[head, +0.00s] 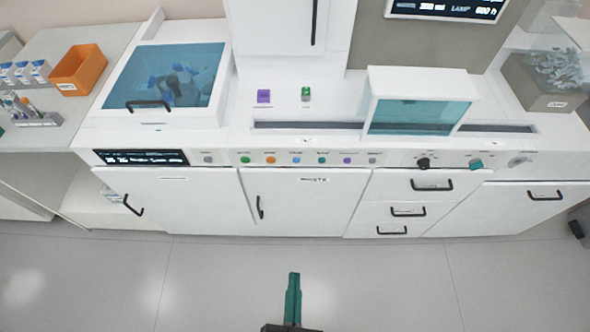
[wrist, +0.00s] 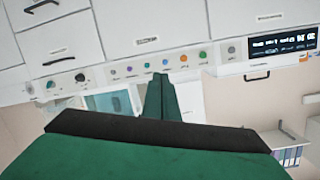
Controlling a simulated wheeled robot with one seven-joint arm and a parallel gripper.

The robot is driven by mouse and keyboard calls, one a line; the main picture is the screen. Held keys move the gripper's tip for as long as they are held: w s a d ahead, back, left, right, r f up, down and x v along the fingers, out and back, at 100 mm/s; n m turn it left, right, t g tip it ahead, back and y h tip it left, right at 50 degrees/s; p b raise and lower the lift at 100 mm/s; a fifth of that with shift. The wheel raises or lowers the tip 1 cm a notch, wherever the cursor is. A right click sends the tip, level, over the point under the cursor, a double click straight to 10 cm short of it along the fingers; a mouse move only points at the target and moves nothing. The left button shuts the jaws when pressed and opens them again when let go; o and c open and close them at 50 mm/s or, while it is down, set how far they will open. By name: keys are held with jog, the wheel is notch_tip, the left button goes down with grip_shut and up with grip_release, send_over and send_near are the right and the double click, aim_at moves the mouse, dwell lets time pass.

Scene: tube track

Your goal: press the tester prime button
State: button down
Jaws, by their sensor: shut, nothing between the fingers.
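A row of small round buttons runs along the front panel of the white tester. In the head view I see green (head: 245,159), orange (head: 270,160), blue (head: 296,160), teal (head: 321,160) and purple (head: 347,160) buttons, with grey ones (head: 208,159) (head: 372,160) at the ends. The labels are too small to read, so I cannot tell which is prime. My green gripper (head: 293,280) is shut and empty, in front of the cabinet and apart from the panel. In the wrist view, turned upside down, its fingertips (wrist: 160,76) appear just below the blue button (wrist: 165,61).
A dark display (head: 140,157) sits left of the buttons; a black knob (head: 423,163) and teal switch (head: 475,164) sit right. Handled doors and drawers (head: 408,210) lie below. A blue-windowed lid (head: 165,75) and glass hood (head: 415,105) stand above. The floor (head: 400,285) is clear.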

aim_at(295, 161)
jog(key=w+m+t, duration=0.1)
jog(key=w+m, duration=1.3)
jog(key=w, duration=0.5)
jog(key=shift+w+a, duration=0.15)
jog(key=shift+a, duration=0.05)
jog(key=shift+w+r, duration=0.1)
jog(key=w, duration=0.4)
jog(key=w+f, duration=0.1)
jog(key=w, duration=0.8)
jog(key=shift+w+d+f, duration=0.15)
jog(key=shift+w+d, duration=0.15)
jog(key=shift+w, duration=0.05)
jog(key=shift+w, duration=0.1)
jog(key=shift+w, duration=0.8)
jog(key=shift+s, duration=0.1)
